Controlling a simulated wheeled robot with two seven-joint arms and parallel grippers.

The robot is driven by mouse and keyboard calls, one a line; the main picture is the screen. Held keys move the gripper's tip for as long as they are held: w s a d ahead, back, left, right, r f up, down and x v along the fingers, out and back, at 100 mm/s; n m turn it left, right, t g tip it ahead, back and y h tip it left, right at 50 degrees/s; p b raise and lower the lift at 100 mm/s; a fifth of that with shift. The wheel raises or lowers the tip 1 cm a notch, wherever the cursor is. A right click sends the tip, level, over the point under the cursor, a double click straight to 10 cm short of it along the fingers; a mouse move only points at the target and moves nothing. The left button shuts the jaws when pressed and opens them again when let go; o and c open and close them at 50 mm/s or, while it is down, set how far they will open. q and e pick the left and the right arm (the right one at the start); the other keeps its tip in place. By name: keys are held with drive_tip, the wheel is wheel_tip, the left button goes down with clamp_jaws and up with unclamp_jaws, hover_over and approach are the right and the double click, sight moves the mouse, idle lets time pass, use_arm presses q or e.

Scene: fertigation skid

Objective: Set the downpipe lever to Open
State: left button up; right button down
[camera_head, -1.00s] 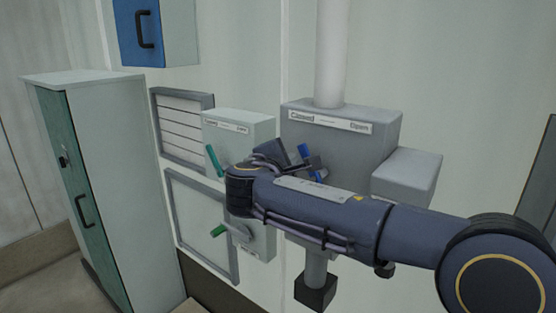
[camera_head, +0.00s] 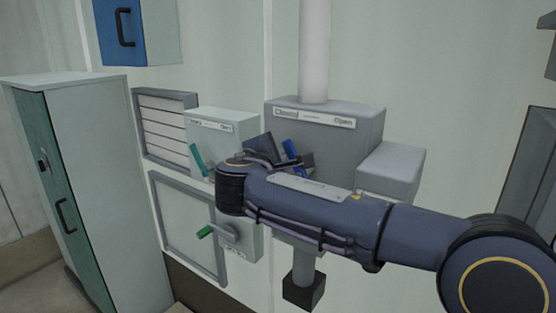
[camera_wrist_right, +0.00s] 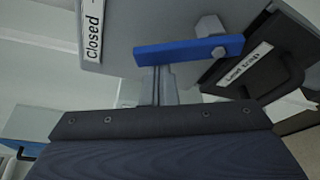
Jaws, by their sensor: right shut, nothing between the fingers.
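The downpipe lever (camera_head: 290,150) is a blue bar on the front of a grey valve box (camera_head: 352,142). It leans up and to the left, towards the Closed label (camera_head: 286,113); the Open label (camera_head: 343,121) is at the right. In the right wrist view the blue lever (camera_wrist_right: 180,51) runs from a grey hub. My right gripper (camera_head: 300,161) is at the lever, shut and empty. In the wrist view its fingertips (camera_wrist_right: 157,85) are close against the lever's edge; I cannot tell whether they touch. My left gripper is out of view.
A smaller pale box (camera_head: 238,125) with a green lever (camera_head: 197,158) stands just left; another green-tipped handle (camera_head: 206,232) is below. A white pipe (camera_head: 314,55) rises from the grey box. A tall cabinet (camera_head: 125,190) stands far left.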

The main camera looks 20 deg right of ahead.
drive_tip(key=shift+s+d+r+m+t+h+b, duration=0.25)
drive_tip(key=shift+s+d+m+t+h+b, duration=0.4)
drive_tip(key=shift+m+b, duration=1.7)
drive_tip(key=shift+s+d+r+m+t+h+b, duration=0.2)
drive_tip(key=shift+s+m+b, duration=0.75)
drive_tip(key=shift+b, duration=2.85)
drive_tip(key=shift+s+d+r+m+t+h+b, duration=0.3)
drive_tip(key=shift+s+d+m+b, duration=0.85)
drive_tip(key=shift+b, duration=1.9)
drive_tip(key=shift+w+a+m, duration=0.25)
drive_tip(key=shift+a+m, duration=0.1)
drive_tip(key=shift+a, duration=0.15)
